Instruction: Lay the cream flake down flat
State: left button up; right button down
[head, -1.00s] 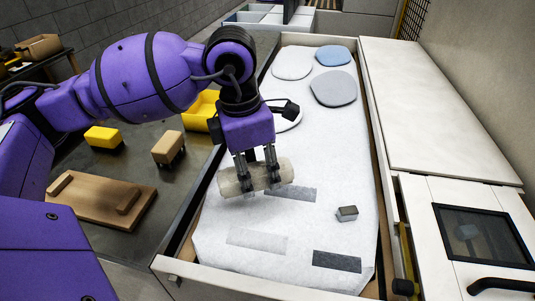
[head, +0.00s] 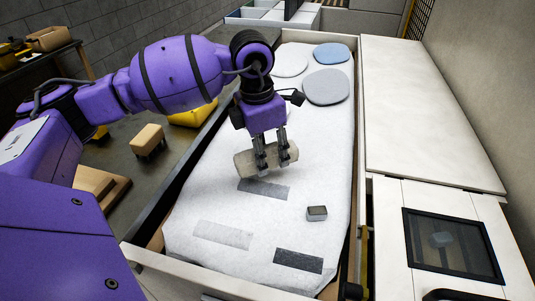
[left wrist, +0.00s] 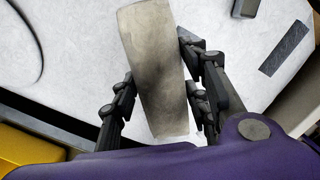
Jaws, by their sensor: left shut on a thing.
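The cream flake (head: 243,162) is a thick, rough-faced slab. My left gripper (head: 269,165) is shut on it, with fingers on both sides, and holds it over the white padded surface (head: 205,193) in the long tray. In the left wrist view the flake (left wrist: 152,60) runs lengthwise between the two fingers (left wrist: 158,95). In the head view it looks raised a little or just touching; I cannot tell which. My right gripper is not in view.
A small grey block (head: 317,213) lies right of the flake. A dark strip (head: 298,260), a pale strip (head: 223,235) and a grey strip (head: 262,189) lie on the surface. Rounded grey (head: 326,86), blue (head: 331,53) and white (head: 288,62) pads lie at the far end.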

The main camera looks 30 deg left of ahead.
aim_at(269, 183)
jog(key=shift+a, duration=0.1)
